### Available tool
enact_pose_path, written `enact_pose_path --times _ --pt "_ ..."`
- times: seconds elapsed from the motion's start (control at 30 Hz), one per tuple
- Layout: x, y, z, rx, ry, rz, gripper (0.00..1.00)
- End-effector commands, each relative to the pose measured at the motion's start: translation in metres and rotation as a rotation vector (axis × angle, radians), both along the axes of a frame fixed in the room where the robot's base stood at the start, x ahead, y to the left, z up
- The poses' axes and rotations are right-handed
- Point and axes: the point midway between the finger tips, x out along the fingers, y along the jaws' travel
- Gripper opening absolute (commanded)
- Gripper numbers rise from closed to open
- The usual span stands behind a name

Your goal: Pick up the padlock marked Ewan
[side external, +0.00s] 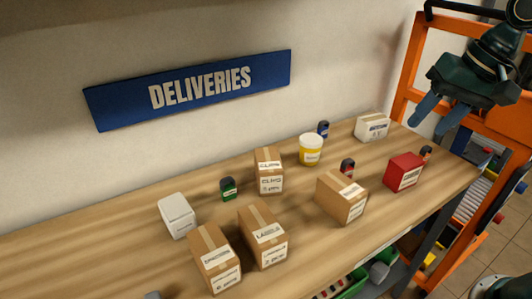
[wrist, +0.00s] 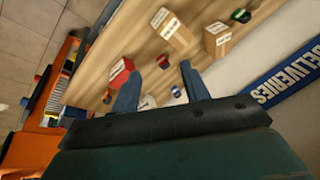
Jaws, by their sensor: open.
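Several small padlock-like items with dark tops stand on the wooden shelf: a green one (side external: 228,189), a blue one (side external: 323,129), a red one (side external: 347,168) and a brownish one (side external: 426,153) at the right end. The green (wrist: 241,16), red (wrist: 163,61) and blue (wrist: 176,91) ones also show in the wrist view. Their markings are too small to read, so I cannot tell which is Ewan's. My gripper (side external: 430,128) is open and empty, above the shelf's right end. In the wrist view its blue fingers (wrist: 160,68) are spread apart.
Cardboard boxes (side external: 342,196) stand along the wooden shelf (side external: 120,240), with a red box (side external: 405,172), a white box (side external: 372,127), a yellow-and-white tub (side external: 311,150) and a pale box (side external: 177,215). An orange frame (side external: 408,62) rises by the right end. The shelf's left is mostly clear.

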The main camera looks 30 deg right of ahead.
Motion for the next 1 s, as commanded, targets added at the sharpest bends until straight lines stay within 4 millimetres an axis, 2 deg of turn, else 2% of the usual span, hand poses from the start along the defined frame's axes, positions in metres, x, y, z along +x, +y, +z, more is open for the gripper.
enact_pose_path --times 0.1,0.47,0.7,1.0 --pt "0.025 -0.005 -0.003 0.061 0.050 -0.103 0.45" --pt "0.094 -0.026 -0.024 0.227 0.205 -0.423 0.45" --pt "0.135 -0.048 -0.050 0.322 0.319 -0.639 0.45" --pt "0.174 -0.080 -0.094 0.419 0.462 -0.903 0.45"
